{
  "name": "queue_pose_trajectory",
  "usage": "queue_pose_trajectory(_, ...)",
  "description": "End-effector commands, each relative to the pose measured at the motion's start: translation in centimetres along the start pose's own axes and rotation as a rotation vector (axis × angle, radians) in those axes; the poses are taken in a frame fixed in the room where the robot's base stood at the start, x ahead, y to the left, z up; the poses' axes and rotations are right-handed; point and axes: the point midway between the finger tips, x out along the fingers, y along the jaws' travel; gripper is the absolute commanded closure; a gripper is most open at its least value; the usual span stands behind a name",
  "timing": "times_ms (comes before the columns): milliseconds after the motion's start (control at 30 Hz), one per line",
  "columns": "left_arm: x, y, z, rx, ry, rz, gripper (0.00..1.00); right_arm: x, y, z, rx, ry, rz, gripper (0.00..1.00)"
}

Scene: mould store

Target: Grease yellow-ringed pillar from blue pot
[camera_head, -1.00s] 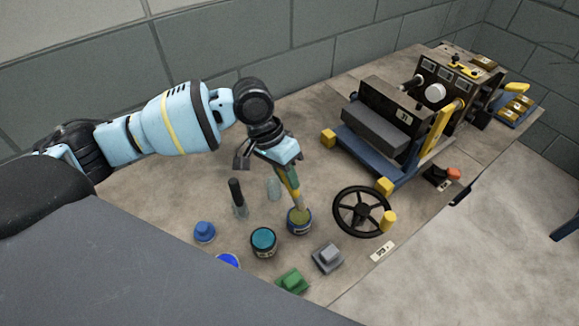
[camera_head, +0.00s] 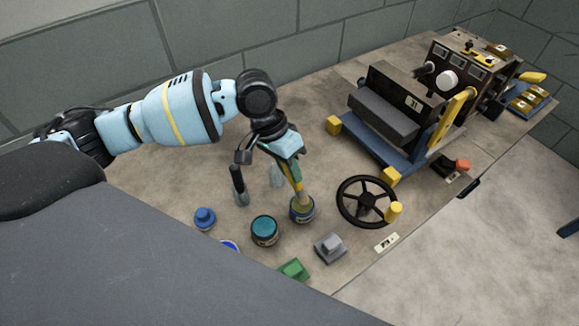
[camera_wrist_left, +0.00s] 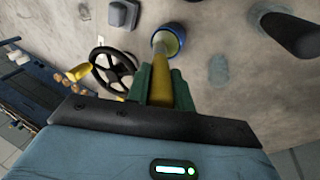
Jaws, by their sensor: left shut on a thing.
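My left gripper (camera_head: 290,166) is shut on a yellow-handled brush (camera_head: 297,185), which slants down to the blue pot (camera_head: 303,215). In the left wrist view the green finger pads of my left gripper (camera_wrist_left: 163,88) clasp the handle. The brush tip reaches into the mouth of the blue-rimmed pot (camera_wrist_left: 158,36), over olive-yellow contents; how deep is hidden. The mould (camera_head: 385,115) stands open at the upper right, marked 31. My right gripper is not in view.
A teal-topped pot (camera_head: 265,231), a blue knobbed item (camera_head: 204,218), a grey block (camera_head: 330,247) and a green block (camera_head: 293,269) stand near the front. A black handwheel (camera_head: 367,201) is right of the brush. A dark-handled tool (camera_head: 238,182) stands close to the gripper's left.

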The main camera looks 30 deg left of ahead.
Motion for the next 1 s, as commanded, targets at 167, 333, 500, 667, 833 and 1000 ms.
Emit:
queue_pose_trajectory(167, 0.12, -0.03, 0.01, 0.0, 0.0, 0.0, 1.0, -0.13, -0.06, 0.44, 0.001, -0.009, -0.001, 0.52)
queue_pose_trajectory(333, 0.29, -0.09, 0.03, 0.0, 0.0, 0.0, 1.0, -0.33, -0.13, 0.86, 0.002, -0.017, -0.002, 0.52)
queue_pose_trajectory(500, 0.46, -0.15, 0.05, 0.0, 0.0, 0.0, 1.0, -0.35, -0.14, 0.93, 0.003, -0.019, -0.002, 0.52)
queue_pose_trajectory(667, 0.61, -0.21, 0.07, -0.001, 0.0, 0.0, 1.0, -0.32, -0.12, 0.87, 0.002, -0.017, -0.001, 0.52)
queue_pose_trajectory(833, 0.77, -0.26, 0.09, -0.001, 0.0, 0.0, 1.0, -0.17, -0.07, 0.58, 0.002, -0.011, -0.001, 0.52)
queue_pose_trajectory(1000, 0.93, -0.31, 0.11, -0.001, 0.0, 0.0, 1.0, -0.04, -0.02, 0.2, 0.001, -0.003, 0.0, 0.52)
